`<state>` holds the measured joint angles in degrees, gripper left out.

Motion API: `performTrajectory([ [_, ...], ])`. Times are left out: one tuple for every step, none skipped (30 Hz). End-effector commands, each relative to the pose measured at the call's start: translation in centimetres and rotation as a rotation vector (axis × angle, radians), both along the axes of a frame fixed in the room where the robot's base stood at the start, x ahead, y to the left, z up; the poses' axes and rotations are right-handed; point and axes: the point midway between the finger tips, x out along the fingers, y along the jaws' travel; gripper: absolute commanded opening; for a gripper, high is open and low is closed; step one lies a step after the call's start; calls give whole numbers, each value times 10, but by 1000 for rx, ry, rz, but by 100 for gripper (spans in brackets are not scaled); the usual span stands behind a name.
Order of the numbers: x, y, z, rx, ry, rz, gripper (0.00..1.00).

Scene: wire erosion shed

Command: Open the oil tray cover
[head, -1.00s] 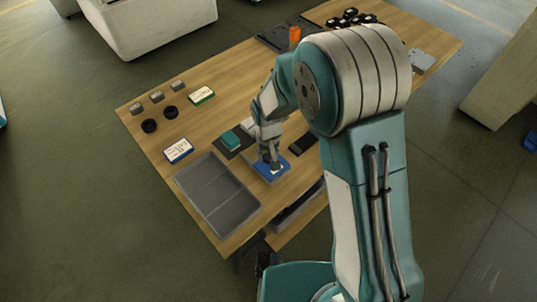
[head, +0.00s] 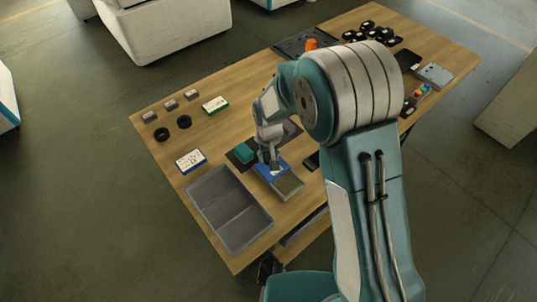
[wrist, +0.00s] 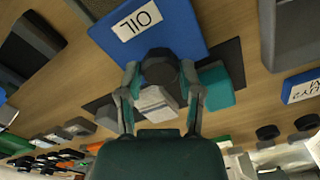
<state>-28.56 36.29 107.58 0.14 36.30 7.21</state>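The oil tray cover (head: 267,171) is a blue plate with a white OIL label, which shows large in the wrist view (wrist: 172,40). It lies partly over the small oil tray (head: 289,187), whose front-right part is uncovered and shows a brownish inside. A dark round knob (wrist: 160,66) on the cover sits between my two fingertips. My gripper (wrist: 160,75) points down at the cover and appears shut on this knob. In the head view my gripper (head: 269,158) stands over the cover's rear part and hides some of it.
A grey divided bin (head: 230,210) stands left of the tray. A teal block (head: 243,152) on a dark mat is close behind-left of the cover. A blue-edged label card (head: 191,161) and black rings lie further left.

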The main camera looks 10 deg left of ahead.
Motion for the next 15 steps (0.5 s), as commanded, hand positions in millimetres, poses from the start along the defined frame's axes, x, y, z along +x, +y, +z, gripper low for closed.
performTrajectory([
  [1,0,0,-1,-1,-1,76],
  [1,0,0,0,-2,-1,79],
  [1,1,0,0,-2,0,79],
  [1,1,0,0,-2,0,79],
  [1,1,0,0,-2,0,79],
  [1,1,1,0,-2,0,79],
  [1,1,1,0,-2,0,79],
  [1,1,1,0,-2,0,79],
  [1,0,1,0,-3,0,79],
  [1,0,1,0,-3,0,79],
  [1,0,1,0,-3,0,79],
  [1,0,2,1,-3,0,79],
  [1,-1,2,1,-4,0,79],
  [1,-1,3,1,-4,0,79],
  [1,-1,6,3,-4,0,79],
])
